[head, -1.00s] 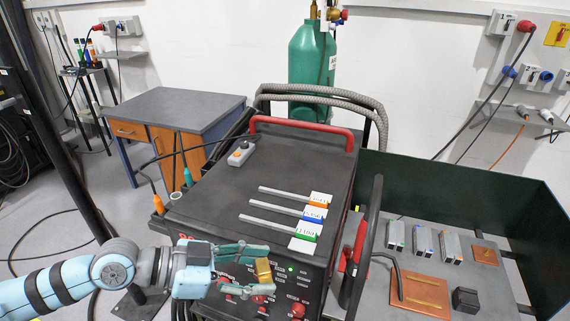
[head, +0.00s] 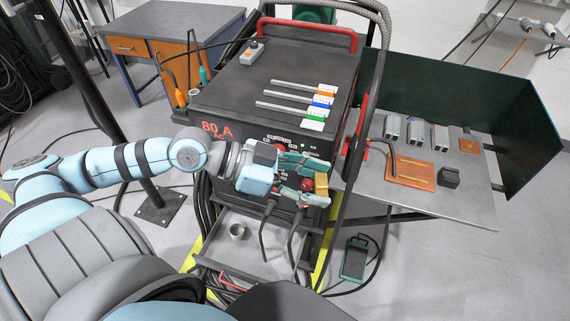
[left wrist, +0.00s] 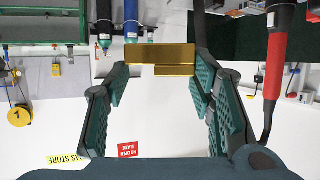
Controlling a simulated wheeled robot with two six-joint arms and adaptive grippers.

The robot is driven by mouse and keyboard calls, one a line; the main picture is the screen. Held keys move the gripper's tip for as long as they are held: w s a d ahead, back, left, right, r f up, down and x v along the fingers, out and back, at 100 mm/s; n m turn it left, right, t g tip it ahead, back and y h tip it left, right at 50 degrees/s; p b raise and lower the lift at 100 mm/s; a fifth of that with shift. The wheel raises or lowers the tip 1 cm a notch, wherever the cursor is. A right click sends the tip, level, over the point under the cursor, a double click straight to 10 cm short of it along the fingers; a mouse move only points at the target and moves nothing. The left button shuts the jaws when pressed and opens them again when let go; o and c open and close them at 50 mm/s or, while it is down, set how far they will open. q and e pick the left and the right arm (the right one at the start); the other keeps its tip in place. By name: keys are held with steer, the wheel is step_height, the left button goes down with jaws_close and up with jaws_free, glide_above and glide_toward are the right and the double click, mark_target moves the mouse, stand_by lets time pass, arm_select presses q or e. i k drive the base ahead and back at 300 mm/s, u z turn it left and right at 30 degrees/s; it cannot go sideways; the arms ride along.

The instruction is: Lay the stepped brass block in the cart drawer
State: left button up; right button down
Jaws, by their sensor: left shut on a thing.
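The stepped brass block (head: 321,185) is held between the fingertips of my left gripper (head: 312,183), in front of the black welding machine's (head: 236,90) control panel. In the left wrist view the brass block (left wrist: 161,56) spans the gap between the green-padded fingers of the left gripper (left wrist: 160,75), its step visible on the lower edge. The open cart drawer (head: 225,262) is a grey tray below the machine, lower than the gripper. My right gripper is not in view.
Black cables (head: 266,235) hang in front of the drawer. A grey table (head: 470,195) with a copper plate (head: 411,172), a dark block (head: 449,178) and several small metal blocks stands at right, behind it a dark green screen (head: 440,90). A green pedal (head: 355,258) lies on the floor.

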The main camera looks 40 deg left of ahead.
mark_target(270, 258)
steer(key=z, duration=2.6)
steer(key=k, duration=1.7)
steer(key=u, duration=1.5)
